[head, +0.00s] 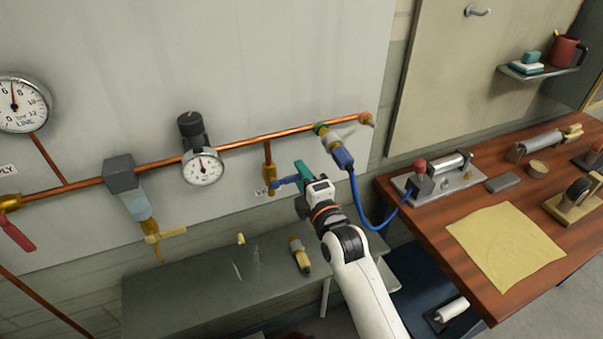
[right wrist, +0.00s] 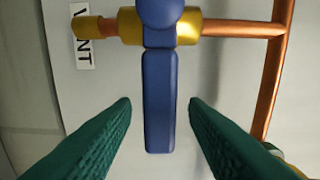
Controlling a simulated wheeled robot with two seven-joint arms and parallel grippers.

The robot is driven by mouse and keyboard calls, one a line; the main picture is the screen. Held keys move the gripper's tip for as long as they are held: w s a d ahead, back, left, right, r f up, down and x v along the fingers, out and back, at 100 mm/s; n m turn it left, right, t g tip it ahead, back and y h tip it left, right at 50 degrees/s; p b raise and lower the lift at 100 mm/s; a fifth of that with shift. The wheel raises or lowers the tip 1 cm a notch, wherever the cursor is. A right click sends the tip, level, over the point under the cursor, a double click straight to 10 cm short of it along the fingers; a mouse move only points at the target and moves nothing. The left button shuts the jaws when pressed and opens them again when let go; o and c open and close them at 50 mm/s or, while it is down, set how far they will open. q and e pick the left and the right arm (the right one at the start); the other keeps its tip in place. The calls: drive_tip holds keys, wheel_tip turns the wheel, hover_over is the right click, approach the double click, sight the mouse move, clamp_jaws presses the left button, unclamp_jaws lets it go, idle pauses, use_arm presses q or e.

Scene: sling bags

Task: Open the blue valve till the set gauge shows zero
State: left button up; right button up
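The blue valve's lever (head: 287,182) sits on a short branch below the copper pipe (head: 268,152), beside a partly hidden label. In the right wrist view the blue lever (right wrist: 160,100) hangs from a brass body (right wrist: 130,26). My right gripper (head: 298,174) is at the lever. Its green fingers are open on both sides of the lever, with a gap on each side. The set gauge (head: 203,168) is the small white dial under a black knob; its needle points roughly upward, but its numbers are too small to read. My left gripper is not in view.
A larger LINE gauge (head: 22,106) and a red lever (head: 18,236) are at the left. A blue hose (head: 358,196) curves right of my gripper to the wooden bench (head: 480,275). A grey bench (head: 200,290) stands below.

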drive_tip(key=shift+w+a, duration=0.15)
drive_tip(key=shift+w, duration=0.2)
drive_tip(key=shift+c, duration=0.6)
clamp_jaws()
